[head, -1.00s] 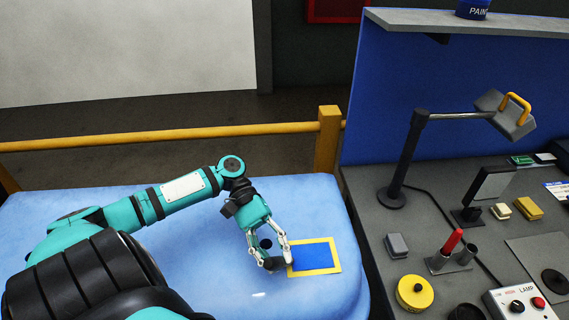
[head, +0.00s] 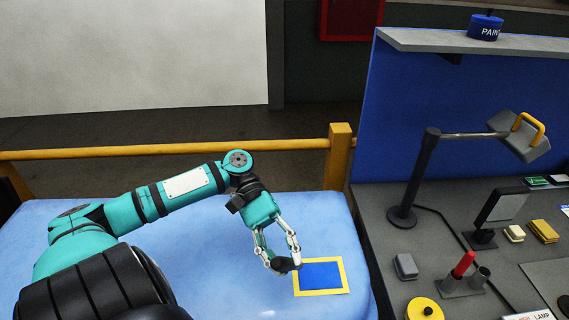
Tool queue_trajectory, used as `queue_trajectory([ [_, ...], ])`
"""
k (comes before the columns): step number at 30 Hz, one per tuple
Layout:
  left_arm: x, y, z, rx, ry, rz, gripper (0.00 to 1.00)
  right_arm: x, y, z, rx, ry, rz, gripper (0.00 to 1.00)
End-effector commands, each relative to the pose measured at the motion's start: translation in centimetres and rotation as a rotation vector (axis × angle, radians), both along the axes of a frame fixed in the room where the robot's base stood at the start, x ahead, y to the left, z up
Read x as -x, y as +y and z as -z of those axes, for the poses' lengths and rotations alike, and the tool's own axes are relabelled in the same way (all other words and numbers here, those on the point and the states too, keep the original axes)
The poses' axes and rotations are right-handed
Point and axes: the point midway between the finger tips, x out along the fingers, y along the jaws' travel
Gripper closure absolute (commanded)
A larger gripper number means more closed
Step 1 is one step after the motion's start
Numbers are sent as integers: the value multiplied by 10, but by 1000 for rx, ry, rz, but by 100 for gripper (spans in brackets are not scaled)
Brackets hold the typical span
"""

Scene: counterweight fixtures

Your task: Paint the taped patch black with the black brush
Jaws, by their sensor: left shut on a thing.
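The taped patch (head: 321,274) is a blue rectangle inside a yellow tape frame (head: 347,275), on the light blue surface. No black shows on it. My left gripper (head: 283,265) is at the upper left corner of the tape frame. It is shut on a small dark thing, which I take to be the black brush; the fingers mostly hide it. I cannot tell whether its tip touches the surface. My right gripper is not in view.
On the grey bench at right, a holder (head: 461,288) has a red-handled tool (head: 463,264) and an empty tube (head: 481,277). A lamp (head: 427,170), a grey block (head: 406,266) and a yellow round tin (head: 425,309) stand nearby. A yellow rail (head: 180,149) runs behind the blue surface.

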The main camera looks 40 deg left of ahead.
Motion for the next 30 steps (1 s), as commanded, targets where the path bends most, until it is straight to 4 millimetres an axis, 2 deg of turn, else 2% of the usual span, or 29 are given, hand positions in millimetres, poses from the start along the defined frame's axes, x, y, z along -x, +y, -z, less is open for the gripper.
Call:
queue_trajectory([
  [11,0,0,-3,-1,-1,0,100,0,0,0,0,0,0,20],
  [21,0,0,-30,-1,0,0,100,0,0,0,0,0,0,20],
  [30,0,0,-31,1,0,-1,100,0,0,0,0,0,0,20],
])
